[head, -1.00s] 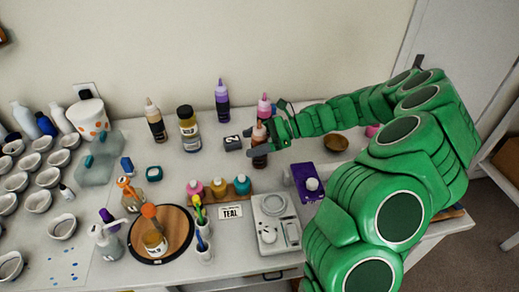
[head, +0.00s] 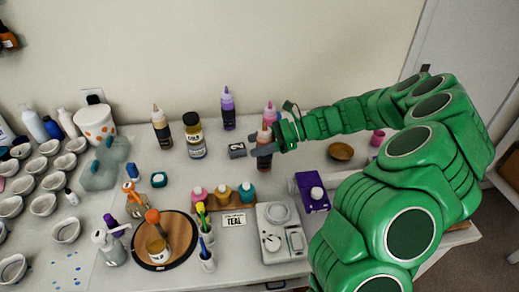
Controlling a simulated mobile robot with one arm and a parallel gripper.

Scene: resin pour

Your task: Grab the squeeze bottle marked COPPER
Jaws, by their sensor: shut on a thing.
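My gripper (head: 264,149) is at the back middle of the bench, reached in from the right. It is shut on a squeeze bottle (head: 264,135) with a dark reddish-brown body and a pale pinkish tip. The bottle is upright, and the jaws hide part of its body. Its marking cannot be read here, and I cannot tell whether its base touches the bench. A pink-tipped bottle (head: 270,112) stands just behind it. A purple bottle (head: 228,109) and a dark bottle with a cream tip (head: 161,127) stand further left.
A TEAL card (head: 233,220), small coloured-lid bottles, a scale (head: 272,242) and a purple box (head: 312,194) are in front. A wooden bowl (head: 341,151) is to the right.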

